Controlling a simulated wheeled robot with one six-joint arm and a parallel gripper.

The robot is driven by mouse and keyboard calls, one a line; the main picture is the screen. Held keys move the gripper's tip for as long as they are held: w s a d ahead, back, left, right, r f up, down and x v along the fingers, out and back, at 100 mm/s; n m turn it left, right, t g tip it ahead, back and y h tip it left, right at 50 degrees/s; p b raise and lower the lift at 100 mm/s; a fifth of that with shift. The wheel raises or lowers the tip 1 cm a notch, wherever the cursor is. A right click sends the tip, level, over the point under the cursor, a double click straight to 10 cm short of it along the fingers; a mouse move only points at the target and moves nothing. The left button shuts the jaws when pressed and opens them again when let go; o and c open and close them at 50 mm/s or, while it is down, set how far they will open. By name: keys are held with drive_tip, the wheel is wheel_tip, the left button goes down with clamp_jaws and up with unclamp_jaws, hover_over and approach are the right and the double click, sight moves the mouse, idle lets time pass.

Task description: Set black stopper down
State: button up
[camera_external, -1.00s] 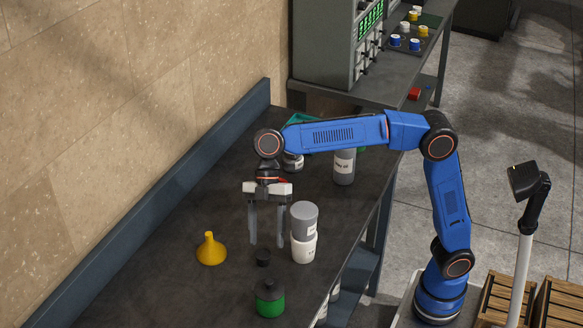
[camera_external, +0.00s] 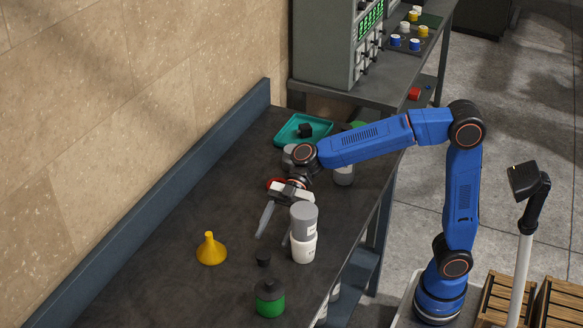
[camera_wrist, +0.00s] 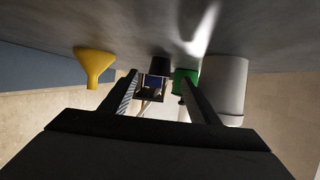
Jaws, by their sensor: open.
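The small black stopper (camera_external: 263,258) stands on the dark workbench (camera_external: 165,285), behind the green bottle and between the yellow funnel and the white jar. In the wrist view the stopper (camera_wrist: 160,65) shows ahead, between the fingers in the picture. My gripper (camera_external: 274,238) is open and empty. It is tilted, its fingers pointing down toward the front left. It is clear of the stopper, behind and above it. The wrist view also shows my open gripper (camera_wrist: 160,80).
A yellow funnel (camera_external: 211,251) stands left of the stopper. A green bottle with a dark top (camera_external: 270,300) is in front. A white jar with a grey top (camera_external: 304,248) stands close right of my fingers. A teal tray (camera_external: 287,133) holding a black block (camera_external: 305,130) lies farther back.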

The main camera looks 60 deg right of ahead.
drive_tip(key=x, duration=0.6)
drive_tip(key=shift+a, duration=0.1)
drive_tip(key=c, duration=1.2)
drive_tip(key=shift+r, duration=0.2)
drive_tip(key=v, duration=0.2)
drive_tip(key=f+v, duration=0.1)
drive_tip(key=v, duration=0.5)
drive_tip(key=shift+d+f, duration=0.1)
drive_tip(key=shift+d, duration=0.2)
wheel_tip(320, 180, up, 12)
hover_over(266, 250)
drive_tip(key=w+a, duration=0.5)
drive_tip(key=a, duration=0.5)
wheel_tip(266, 250, down, 4)
drive_tip(key=f, duration=0.5)
drive_tip(key=shift+a+f, duration=0.35)
drive_tip(key=shift+f, duration=2.1)
